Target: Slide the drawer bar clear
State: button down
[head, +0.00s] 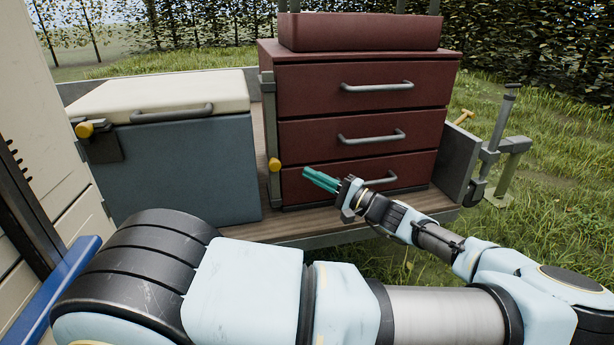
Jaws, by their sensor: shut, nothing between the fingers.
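The dark red drawer cabinet (360,101) has three drawers, each with a grey bar handle. A grey upright bar (269,120) stands along the cabinet's left front edge, with a yellow knob (274,164) low on it. I cannot tell how far the bar overlaps the drawer fronts. My gripper (308,174) has teal fingers, shut and empty, pointing left. It is in front of the bottom drawer, a little right of the knob and apart from it. My gripper's wrist hides part of that drawer's lower edge.
A blue-grey chest (190,171) with a cream lid and its own yellow knob (84,130) stands left of the cabinet. Both rest on a wooden trailer bed (300,222). A red tray (360,33) tops the cabinet. A metal post (500,120) stands at right, over grass.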

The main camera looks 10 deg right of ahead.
jog(key=b+v, duration=0.1)
jog(key=v, duration=0.7)
jog(key=shift+s, duration=0.1)
jog(key=s+a+f+n+g+h+p, duration=0.1)
jog(key=a+f+n+g+p, duration=0.1)
jog(key=a+g, duration=0.45)
jog(key=s+a+f+n+g+h+p, duration=0.15)
jog(key=a+g, duration=0.25)
jog(key=a, duration=0.6)
jog(key=s+a+r+n+g+h+p, duration=0.2)
jog(key=s+a+r+g+h, duration=0.15)
jog(key=h, duration=0.25)
jog(key=s+a+r+n+t+h+p, duration=0.1)
jog(key=r+h, duration=0.3)
jog(key=r, duration=0.4)
jog(key=s+a+r+n+t+h+p, duration=0.1)
jog(key=s+r+n+t+h+p, duration=0.1)
jog(key=r, duration=0.7)
jog(key=shift+h+p, duration=0.85)
jog(key=shift+p, duration=0.1)
jog(key=c, duration=1.6)
grip_release()
jog(key=shift+s, duration=0.1)
